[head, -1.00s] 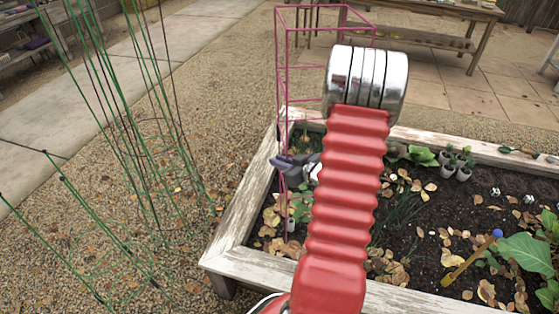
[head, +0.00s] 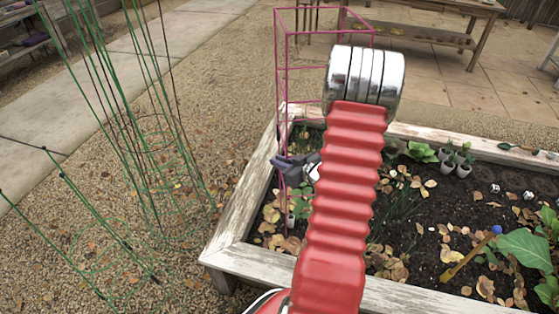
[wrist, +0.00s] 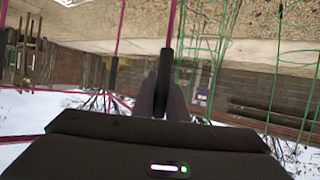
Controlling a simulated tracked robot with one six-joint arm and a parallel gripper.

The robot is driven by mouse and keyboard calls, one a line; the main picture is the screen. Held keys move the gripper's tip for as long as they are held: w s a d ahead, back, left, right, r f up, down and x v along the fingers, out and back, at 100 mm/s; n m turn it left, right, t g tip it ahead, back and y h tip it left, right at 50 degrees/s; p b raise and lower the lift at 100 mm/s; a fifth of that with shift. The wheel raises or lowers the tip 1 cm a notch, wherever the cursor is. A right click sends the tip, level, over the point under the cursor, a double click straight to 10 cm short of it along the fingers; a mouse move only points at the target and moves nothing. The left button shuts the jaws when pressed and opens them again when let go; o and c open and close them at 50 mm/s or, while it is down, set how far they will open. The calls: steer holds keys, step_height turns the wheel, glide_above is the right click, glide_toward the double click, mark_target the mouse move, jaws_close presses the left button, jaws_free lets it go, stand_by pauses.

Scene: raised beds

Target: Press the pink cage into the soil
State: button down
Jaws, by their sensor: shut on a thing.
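The pink cage (head: 281,80) is a tall square wire frame, standing roughly upright over the left end of the raised bed. My gripper (head: 290,166) is shut on one of its upright wires, well below the top. My red arm link hides much of the cage's right side and lower part. I cannot tell whether its leg ends touch or enter the dark soil (head: 428,243). In the wrist view my gripper (wrist: 162,88) closes around the pink upright (wrist: 173,22), and another upright (wrist: 120,28) stands to its left.
A weathered wooden frame (head: 232,212) edges the bed. Green wire cages (head: 120,110) stand on gravel at left. Small pots (head: 456,163) with seedlings, fallen leaves and a blue-topped stake (head: 468,257) are in the bed. A wooden bench (head: 425,32) stands behind.

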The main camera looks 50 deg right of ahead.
steer(key=shift+f, duration=0.8)
steer(key=c, duration=1.7)
jaws_free()
steer(key=v, duration=1.3)
steer(key=shift+s+r, duration=0.25)
steer(key=shift+s, duration=0.1)
